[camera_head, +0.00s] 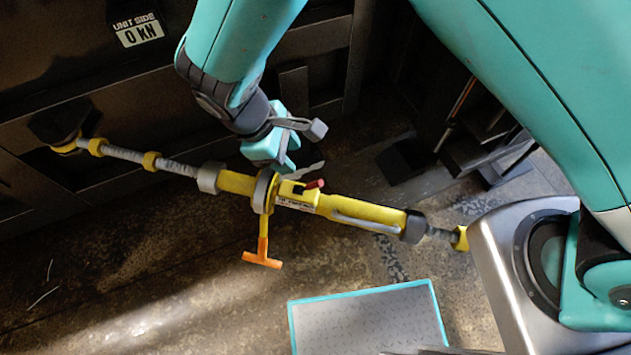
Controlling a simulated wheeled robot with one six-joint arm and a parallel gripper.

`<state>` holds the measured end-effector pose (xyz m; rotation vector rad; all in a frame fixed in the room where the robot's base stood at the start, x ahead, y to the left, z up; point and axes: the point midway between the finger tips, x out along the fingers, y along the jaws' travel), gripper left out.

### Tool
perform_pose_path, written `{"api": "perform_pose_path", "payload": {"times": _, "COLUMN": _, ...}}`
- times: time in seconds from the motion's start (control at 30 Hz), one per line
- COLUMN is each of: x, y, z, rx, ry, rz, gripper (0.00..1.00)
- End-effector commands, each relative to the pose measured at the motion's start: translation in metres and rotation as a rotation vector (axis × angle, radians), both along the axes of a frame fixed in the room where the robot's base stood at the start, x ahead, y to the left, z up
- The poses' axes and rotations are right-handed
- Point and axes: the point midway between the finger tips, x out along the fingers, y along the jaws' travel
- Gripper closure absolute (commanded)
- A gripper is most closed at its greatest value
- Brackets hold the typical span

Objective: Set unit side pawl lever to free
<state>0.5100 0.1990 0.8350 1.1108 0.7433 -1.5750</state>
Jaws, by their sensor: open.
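A yellow turnbuckle-like tool (368,212) lies slanted across the view, with threaded rods at both ends. A small red-tipped lever (315,184) sticks out from a yellow block (296,196) near its middle; it looks like the pawl lever, and its setting cannot be read. An orange T-handle (262,255) hangs below the grey ring (264,191). My gripper (304,149) is open and empty, just above the block and lever. It appears apart from them, though the gap is hard to judge.
A "UNIT SIDE" display reading 0 kN (139,34) is on the dark machine wall at upper left. A grey bar handle (366,224) runs along the tool's right part. A teal-edged plate (369,318) lies at the bottom. Bare worn floor shows at lower left.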

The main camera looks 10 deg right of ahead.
Motion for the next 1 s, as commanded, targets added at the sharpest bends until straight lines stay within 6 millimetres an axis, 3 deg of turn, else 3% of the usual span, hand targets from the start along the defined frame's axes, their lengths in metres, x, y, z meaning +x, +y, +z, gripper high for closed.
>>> {"api": "perform_pose_path", "payload": {"times": 0.3, "x": -0.004, "y": -0.030, "z": -0.069, "rx": -0.004, "ry": 0.005, "rz": -0.003, "gripper": 0.58}}
{"api": "perform_pose_path", "payload": {"times": 0.5, "x": -0.006, "y": -0.045, "z": -0.104, "rx": -0.001, "ry": 0.003, "rz": -0.002, "gripper": 0.58}}
{"api": "perform_pose_path", "payload": {"times": 0.7, "x": -0.007, "y": -0.052, "z": -0.122, "rx": 0.000, "ry": 0.002, "rz": -0.003, "gripper": 0.58}}
{"api": "perform_pose_path", "payload": {"times": 1.0, "x": -0.007, "y": -0.053, "z": -0.127, "rx": 0.001, "ry": 0.001, "rz": -0.003, "gripper": 0.58}}
